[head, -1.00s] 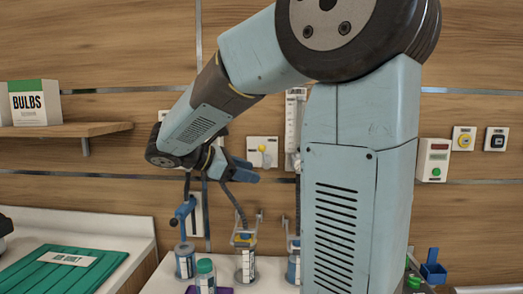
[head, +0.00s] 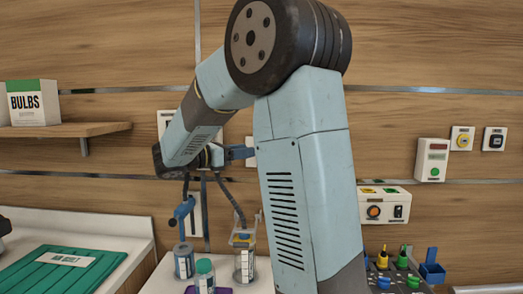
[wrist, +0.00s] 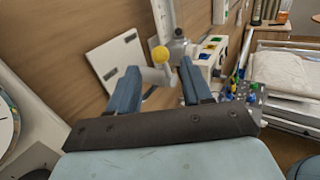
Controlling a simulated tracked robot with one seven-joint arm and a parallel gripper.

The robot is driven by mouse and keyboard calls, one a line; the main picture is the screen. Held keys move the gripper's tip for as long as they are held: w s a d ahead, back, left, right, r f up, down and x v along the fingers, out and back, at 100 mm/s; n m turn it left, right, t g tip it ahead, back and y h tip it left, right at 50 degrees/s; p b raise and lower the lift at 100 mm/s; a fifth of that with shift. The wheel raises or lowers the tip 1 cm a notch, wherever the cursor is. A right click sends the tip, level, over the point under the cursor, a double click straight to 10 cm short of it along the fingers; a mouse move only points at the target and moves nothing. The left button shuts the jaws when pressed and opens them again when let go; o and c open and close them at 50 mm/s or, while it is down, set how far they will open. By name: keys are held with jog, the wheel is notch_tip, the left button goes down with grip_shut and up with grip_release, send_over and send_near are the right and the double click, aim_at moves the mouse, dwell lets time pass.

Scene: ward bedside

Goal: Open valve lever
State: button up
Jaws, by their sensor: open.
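A lever with a round yellow knob (wrist: 160,54) on a grey stem shows in the wrist view, in front of a white wall plate (wrist: 117,64). My gripper (wrist: 160,66) is open, with one blue finger on each side of the knob in the picture. I see no clear contact, and the depth between fingers and lever is hard to judge. In the head view my gripper (head: 243,152) is beside the wall, and my arm hides the yellow knob.
Jars with hoses, including a clear jar (head: 244,262), stand below my forearm. A control box (head: 383,204) is on the wall to the right, above a dark rack (head: 395,275) of coloured items. A shelf holds a bulbs box (head: 34,102). A bed (wrist: 290,75) is at right in the wrist view.

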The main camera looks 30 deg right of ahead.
jog(key=d, duration=0.6)
jog(key=shift+d, duration=0.3)
grip_shut()
